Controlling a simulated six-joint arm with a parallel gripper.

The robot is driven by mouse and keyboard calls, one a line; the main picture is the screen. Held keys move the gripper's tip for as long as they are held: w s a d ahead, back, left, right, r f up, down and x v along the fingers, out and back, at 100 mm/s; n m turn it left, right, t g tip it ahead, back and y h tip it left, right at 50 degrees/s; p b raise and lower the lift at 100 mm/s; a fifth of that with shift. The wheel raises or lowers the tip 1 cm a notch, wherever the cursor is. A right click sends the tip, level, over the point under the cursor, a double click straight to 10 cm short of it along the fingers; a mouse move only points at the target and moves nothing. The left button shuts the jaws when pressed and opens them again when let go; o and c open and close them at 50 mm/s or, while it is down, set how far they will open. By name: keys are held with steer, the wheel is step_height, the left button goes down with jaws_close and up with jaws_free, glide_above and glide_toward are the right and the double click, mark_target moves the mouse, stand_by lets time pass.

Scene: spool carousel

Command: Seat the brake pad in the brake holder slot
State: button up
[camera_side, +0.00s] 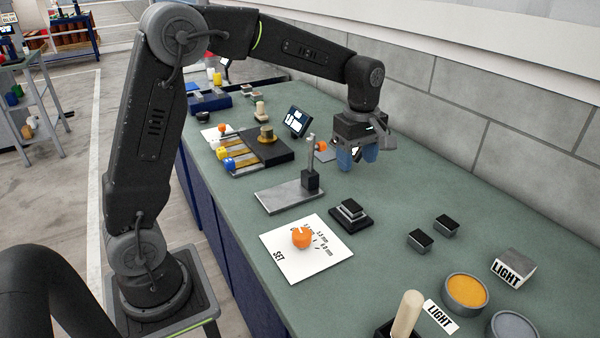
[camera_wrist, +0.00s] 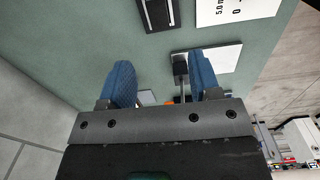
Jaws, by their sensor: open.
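My gripper (camera_side: 357,162) is open and empty, its blue fingers pointing down above the far side of the green bench, behind the post stand. In the wrist view the two blue fingers (camera_wrist: 161,72) are apart with nothing between them. A black base with a grey, dark-topped block on it (camera_side: 350,213) looks like the brake holder; part of it shows at the top of the wrist view (camera_wrist: 158,13). Two small dark-topped blocks (camera_side: 420,239) (camera_side: 446,224) lie to its right and may be brake pads; I cannot tell which. Neither shows in the wrist view.
A white SET card (camera_side: 300,250) carries an orange knob (camera_side: 302,237). A black spool tray (camera_side: 265,147), LIGHT block (camera_side: 515,266) and orange-topped dish (camera_side: 467,291) stand around. Bench right of the gripper is clear.

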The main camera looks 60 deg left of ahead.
steer(key=s+d+r+m+t, duration=0.1)
steer(key=s+r+m+t, duration=0.15)
steer(key=s+m, duration=0.35)
steer(key=s+d+r+m+t, duration=0.1)
steer(key=s+d+r+m, duration=0.2)
steer(key=s, duration=0.4)
steer(key=s+f+m+t, duration=0.1)
steer(key=s+m+t, duration=0.1)
steer(key=s+m, duration=0.6)
steer(key=s, duration=0.2)
steer(key=shift+s+m, duration=0.3)
steer(key=shift+s, duration=0.1)
